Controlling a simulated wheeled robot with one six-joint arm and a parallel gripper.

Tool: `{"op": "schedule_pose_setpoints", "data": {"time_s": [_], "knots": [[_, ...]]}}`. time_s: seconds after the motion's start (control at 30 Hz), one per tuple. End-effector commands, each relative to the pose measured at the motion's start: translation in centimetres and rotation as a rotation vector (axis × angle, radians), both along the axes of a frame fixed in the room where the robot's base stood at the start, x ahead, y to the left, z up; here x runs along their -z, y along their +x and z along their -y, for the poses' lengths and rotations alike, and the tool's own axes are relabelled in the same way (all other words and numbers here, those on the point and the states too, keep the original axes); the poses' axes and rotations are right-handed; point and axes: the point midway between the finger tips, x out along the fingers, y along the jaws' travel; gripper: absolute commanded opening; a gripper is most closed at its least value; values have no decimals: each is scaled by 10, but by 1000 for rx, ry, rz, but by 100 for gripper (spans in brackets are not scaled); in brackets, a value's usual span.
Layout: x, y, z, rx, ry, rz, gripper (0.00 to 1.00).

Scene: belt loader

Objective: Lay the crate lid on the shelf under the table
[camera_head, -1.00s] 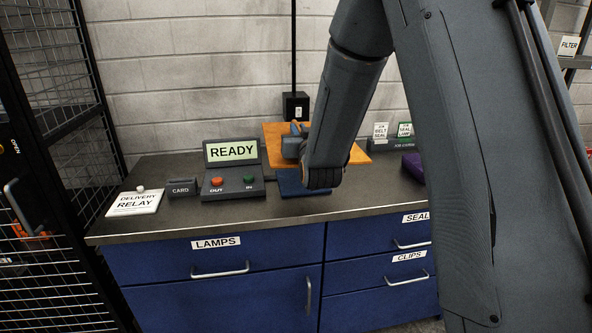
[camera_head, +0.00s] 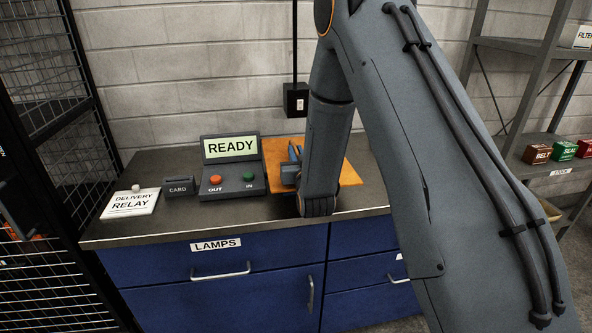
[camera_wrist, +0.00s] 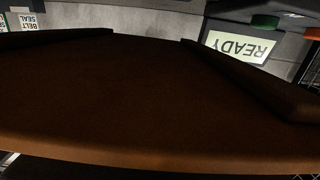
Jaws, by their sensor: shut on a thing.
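The crate lid is a flat orange-brown panel (camera_head: 274,181) in the head view, over the back of the grey worktop, right of the READY console. My gripper (camera_head: 291,165) is at the panel and shut on it; my arm hides much of its right part. In the wrist view the panel (camera_wrist: 150,105) fills most of the picture, dark, with a dark finger at either side of its top. I cannot tell from the head view how far the lid is above the worktop. No shelf under a table is visible.
The worktop (camera_head: 190,228) tops blue drawers (camera_head: 215,268). On it stand the READY console (camera_head: 232,180), a card reader (camera_head: 179,187) and a DELIVERY RELAY plate (camera_head: 131,204). A mesh cage (camera_head: 45,115) is at left. A rack with small bins (camera_head: 537,153) is at right.

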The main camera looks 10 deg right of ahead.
Motion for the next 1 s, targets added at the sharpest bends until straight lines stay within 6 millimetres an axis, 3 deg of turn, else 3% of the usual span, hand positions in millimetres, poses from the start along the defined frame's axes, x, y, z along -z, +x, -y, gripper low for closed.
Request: {"op": "schedule_pose_setpoints", "data": {"time_s": [0.1,0.63,0.93,0.97,1.0], "knots": [[18,0,1,1,0,0,0],[63,0,1,1,0,1,0],[70,0,1,1,1,2,0],[71,0,1,1,1,-1,15],[71,0,1,1,1,-1,22]]}}
